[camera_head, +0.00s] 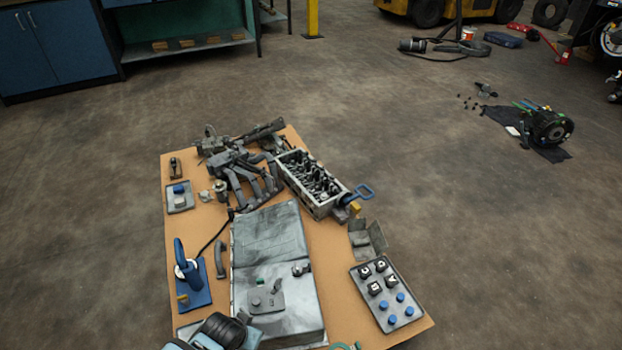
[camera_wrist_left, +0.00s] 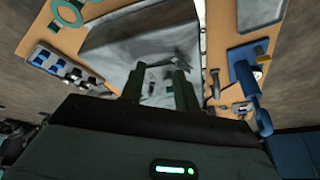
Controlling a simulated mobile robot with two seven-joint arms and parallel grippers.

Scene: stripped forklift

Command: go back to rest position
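My left gripper (camera_wrist_left: 160,88) shows in the left wrist view with its two green fingers apart and nothing between them. The fingers hang over the grey metal sheet on the workbench; I cannot tell the height. In the head view, dark and teal parts at the bottom edge, left of the middle, look like my left arm; its fingertips cannot be made out there. My right gripper is in neither view. The workbench (camera_head: 208,228) stands in front of me, covered with engine parts.
The bench holds a cylinder head (camera_head: 310,183), a metal sheet (camera_head: 270,235), a blue stand (camera_head: 194,285), a tray of caps (camera_head: 387,292) and a green ring (camera_wrist_left: 68,12). Loose parts lie on the floor by a motor (camera_head: 548,127).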

